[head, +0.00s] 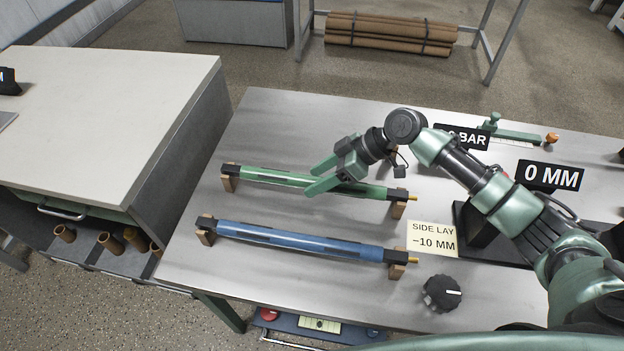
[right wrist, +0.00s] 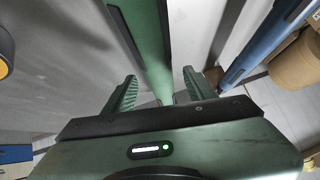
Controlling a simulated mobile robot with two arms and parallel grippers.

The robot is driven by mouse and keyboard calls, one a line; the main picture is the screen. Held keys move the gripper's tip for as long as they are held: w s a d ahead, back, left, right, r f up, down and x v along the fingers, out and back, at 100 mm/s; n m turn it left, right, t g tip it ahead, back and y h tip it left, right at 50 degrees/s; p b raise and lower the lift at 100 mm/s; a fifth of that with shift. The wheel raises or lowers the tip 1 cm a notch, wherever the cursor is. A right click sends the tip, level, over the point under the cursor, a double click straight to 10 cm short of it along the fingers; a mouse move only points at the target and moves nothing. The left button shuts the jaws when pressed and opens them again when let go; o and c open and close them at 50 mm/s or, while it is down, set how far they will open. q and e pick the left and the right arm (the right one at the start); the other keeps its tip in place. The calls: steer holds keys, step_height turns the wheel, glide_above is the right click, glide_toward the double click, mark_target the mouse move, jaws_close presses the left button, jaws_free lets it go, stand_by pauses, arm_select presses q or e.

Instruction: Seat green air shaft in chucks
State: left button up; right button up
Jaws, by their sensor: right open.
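The green air shaft (head: 270,178) lies on two small wooden rests, with black ends and a brass tip at its right end. My right gripper (head: 322,175) is open at the middle of this shaft, with one finger toward each side of it. In the right wrist view the green shaft (right wrist: 150,45) runs between the two open fingers (right wrist: 156,90); no grip on it shows. I cannot tell how far the fingers reach down beside it. No chucks can be made out for certain. My left gripper is not in view.
A blue shaft (head: 300,241) lies parallel, nearer me, on its own rests. A black knob (head: 441,293) and a "SIDE LAY −10 MM" note (head: 432,237) are right of it. A "0 MM" sign (head: 549,177) stands farther right. A pale-topped cabinet (head: 110,95) borders the left.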

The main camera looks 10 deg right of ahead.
steer(key=shift+a+f, duration=0.2)
steer(key=shift+a, duration=0.05)
jaws_close()
stand_by(1.2)
steer(key=shift+w+r, duration=0.1)
steer(key=shift+r, duration=0.1)
